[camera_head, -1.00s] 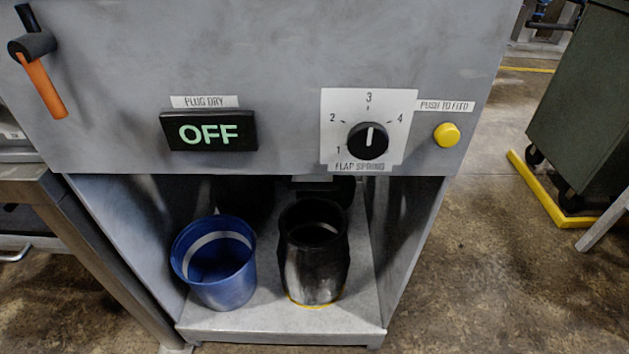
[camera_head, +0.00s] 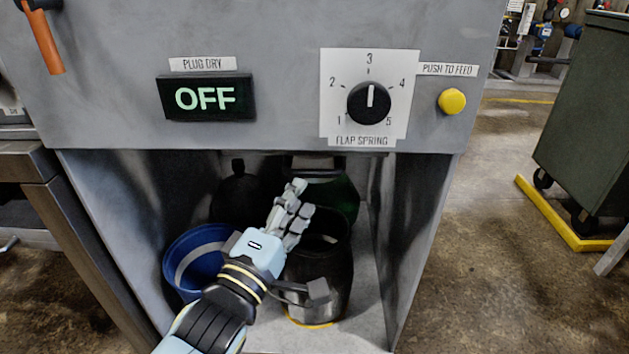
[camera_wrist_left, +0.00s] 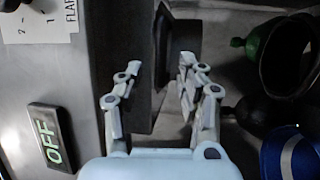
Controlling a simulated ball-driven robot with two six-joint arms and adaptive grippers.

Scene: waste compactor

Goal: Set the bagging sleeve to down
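No part is labelled as the bagging sleeve, so I cannot tell for certain which it is. A dark block-like part (camera_wrist_left: 164,50) hangs below the panel, straight ahead of my left gripper in the left wrist view. A black upright cylinder (camera_head: 335,262) with a yellow ring at its foot stands in the lower bay. My left gripper (camera_head: 300,200) reaches into the bay, partly in front of the cylinder. In the left wrist view the gripper (camera_wrist_left: 158,66) has its fingers apart, with nothing visibly held. Contact with the dark part cannot be made out. My right gripper is out of view.
A blue bucket (camera_head: 182,248) stands left of the cylinder. Green (camera_head: 345,194) and dark vessels (camera_head: 237,188) sit behind. The panel above has an OFF display (camera_head: 206,98), flap spring dial (camera_head: 369,102) and yellow button (camera_head: 452,101). Bay walls flank my arm.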

